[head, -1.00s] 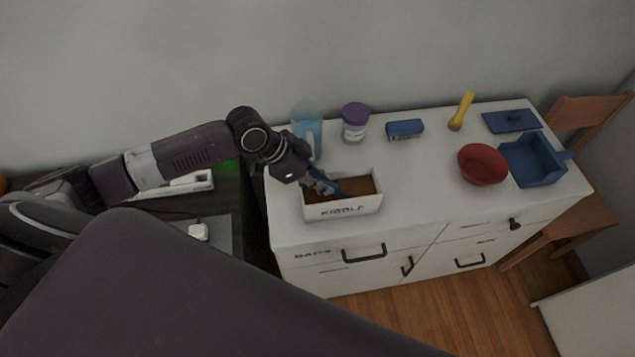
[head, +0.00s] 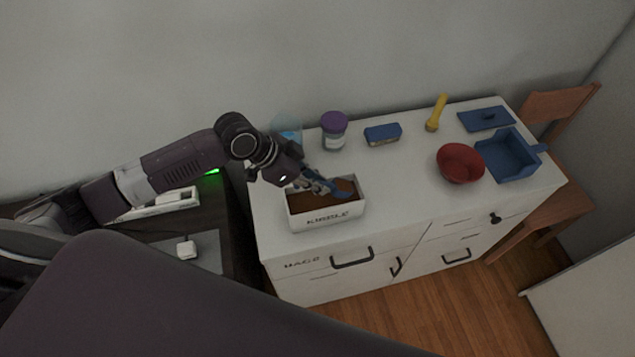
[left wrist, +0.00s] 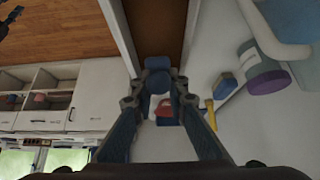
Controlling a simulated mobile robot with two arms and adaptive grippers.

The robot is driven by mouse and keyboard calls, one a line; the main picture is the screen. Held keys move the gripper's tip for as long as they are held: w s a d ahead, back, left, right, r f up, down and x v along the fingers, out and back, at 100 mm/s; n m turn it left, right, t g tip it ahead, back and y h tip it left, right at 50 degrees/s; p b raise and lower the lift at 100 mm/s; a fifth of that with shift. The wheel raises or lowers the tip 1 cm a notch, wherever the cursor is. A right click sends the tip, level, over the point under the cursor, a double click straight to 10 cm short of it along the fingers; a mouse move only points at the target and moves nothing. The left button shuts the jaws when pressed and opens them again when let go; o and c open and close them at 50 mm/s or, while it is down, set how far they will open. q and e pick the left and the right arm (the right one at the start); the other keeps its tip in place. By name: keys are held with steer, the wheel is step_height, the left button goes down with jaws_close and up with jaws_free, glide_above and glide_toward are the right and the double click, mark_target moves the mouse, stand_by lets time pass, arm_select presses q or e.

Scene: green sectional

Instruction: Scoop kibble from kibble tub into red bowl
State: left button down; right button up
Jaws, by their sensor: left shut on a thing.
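The white kibble tub (head: 327,218) stands at the front left of the white cabinet top, with brown kibble (head: 345,187) inside. My left gripper (head: 318,183) is over the tub, shut on a blue scoop (head: 340,190) whose far end is at the kibble. In the left wrist view the gripper fingers (left wrist: 160,100) close around the blue scoop (left wrist: 158,64), with the kibble (left wrist: 160,25) beyond it. Whether the scoop holds kibble is hidden. The red bowl (head: 460,163) stands to the right on the cabinet top and looks empty. My right gripper is not in view.
A blue tray (head: 510,158) is right of the bowl, with a blue lid (head: 486,118) behind. A yellow flashlight (head: 436,113), blue box (head: 382,134), purple-lidded jar (head: 334,131) and clear blue pitcher (head: 287,131) stand along the back. The top between tub and bowl is clear.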

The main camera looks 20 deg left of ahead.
arm_select(q)
steer(key=shift+s+a+f+t+h+b, duration=0.2)
steer(key=shift+s+a+t+h+b, duration=0.15)
steer(key=shift+b, duration=0.25)
steer(key=shift+a+r+t+h+b, duration=0.25)
steer(key=shift+h+b, duration=0.3)
steer(key=shift+b, duration=0.65)
steer(key=h+b, duration=0.1)
steer(key=b, duration=0.2)
steer(key=s+a+r+t+h+b, duration=0.1)
steer(key=b, duration=0.3)
steer(key=shift+t, duration=0.3)
steer(key=b, duration=0.1)
steer(key=r+h+b, duration=0.1)
steer(key=b, duration=0.1)
steer(key=shift+s+a+r, duration=0.2)
steer(key=shift+a+r, duration=0.1)
steer(key=shift+a, duration=0.05)
steer(key=shift+a+r+t+b, duration=0.15)
steer(key=shift+r+t+b, duration=0.15)
steer(key=shift+b, duration=0.15)
steer(key=shift+r, duration=0.25)
steer(key=shift+s, duration=0.1)
